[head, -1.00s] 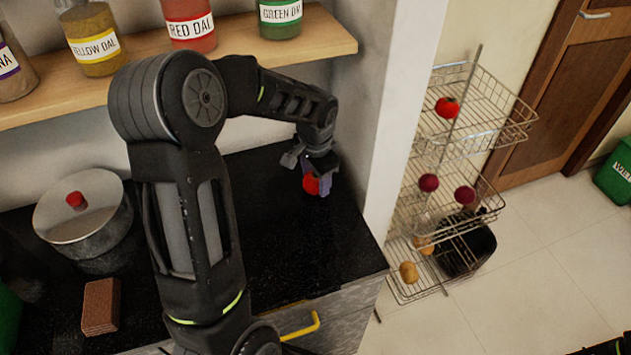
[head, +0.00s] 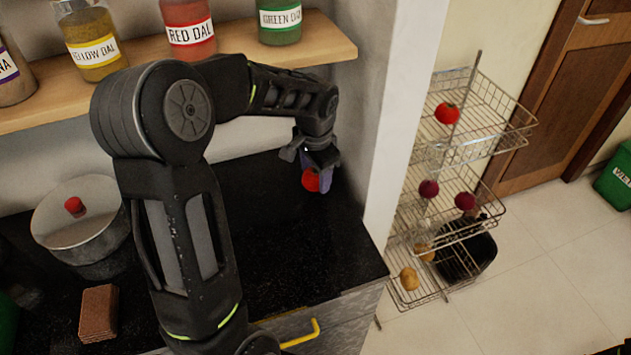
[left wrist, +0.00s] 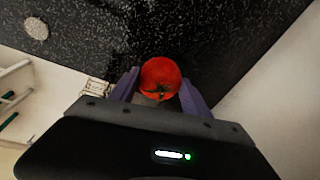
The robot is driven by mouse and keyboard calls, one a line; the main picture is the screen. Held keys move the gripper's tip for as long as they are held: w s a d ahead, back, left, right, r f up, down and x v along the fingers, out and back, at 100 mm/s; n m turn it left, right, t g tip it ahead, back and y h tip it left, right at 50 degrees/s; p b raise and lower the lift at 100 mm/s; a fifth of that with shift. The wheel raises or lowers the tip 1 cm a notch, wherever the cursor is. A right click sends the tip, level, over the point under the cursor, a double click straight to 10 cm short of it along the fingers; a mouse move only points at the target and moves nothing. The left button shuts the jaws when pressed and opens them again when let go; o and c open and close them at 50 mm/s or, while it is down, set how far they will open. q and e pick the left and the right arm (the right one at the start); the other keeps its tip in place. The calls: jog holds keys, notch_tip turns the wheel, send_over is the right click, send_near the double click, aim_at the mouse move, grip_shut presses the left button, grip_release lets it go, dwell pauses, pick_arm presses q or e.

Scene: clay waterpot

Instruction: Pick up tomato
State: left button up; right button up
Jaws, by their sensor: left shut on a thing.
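A red tomato (head: 311,180) is between the fingers of my left gripper (head: 318,172), over the right part of the black speckled counter (head: 270,230). In the left wrist view the tomato (left wrist: 160,78) sits between the two purple fingertips (left wrist: 158,92), its green stem toward the gripper. My left gripper is shut on it. I cannot tell for sure how high the tomato is above the counter. Another red tomato (head: 447,113) lies in the top basket of the wire rack. My right gripper is not seen.
A wire rack (head: 470,140) with purple and tan produce stands beyond the white wall edge (head: 400,130). A lidded pot (head: 85,225) and a brown block (head: 98,312) are at the counter's left. A wooden shelf (head: 300,48) with jars hangs above.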

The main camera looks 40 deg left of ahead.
pick_arm(q)
jog(key=s+d+b, duration=0.1)
jog(key=s, duration=0.4)
jog(key=s+d, duration=0.2)
jog(key=s, duration=0.4)
jog(key=s+d+b, duration=0.1)
jog(key=s+d, duration=0.1)
jog(key=s, duration=0.4)
jog(key=shift+s+b, duration=0.2)
jog(key=shift+b, duration=0.1)
jog(key=shift+w, duration=0.1)
jog(key=shift+w+r, duration=0.15)
jog(key=shift+w, duration=0.2)
jog(key=w+d+r+n, duration=0.1)
jog(key=w+d+n, duration=0.1)
jog(key=w+d, duration=0.4)
jog(key=w+d+r+n, duration=0.1)
jog(key=w+d, duration=0.5)
jog(key=w, duration=0.8)
jog(key=shift+w+d+r+n, duration=0.15)
jog(key=shift+w+r+n, duration=0.1)
jog(key=shift+n, duration=0.25)
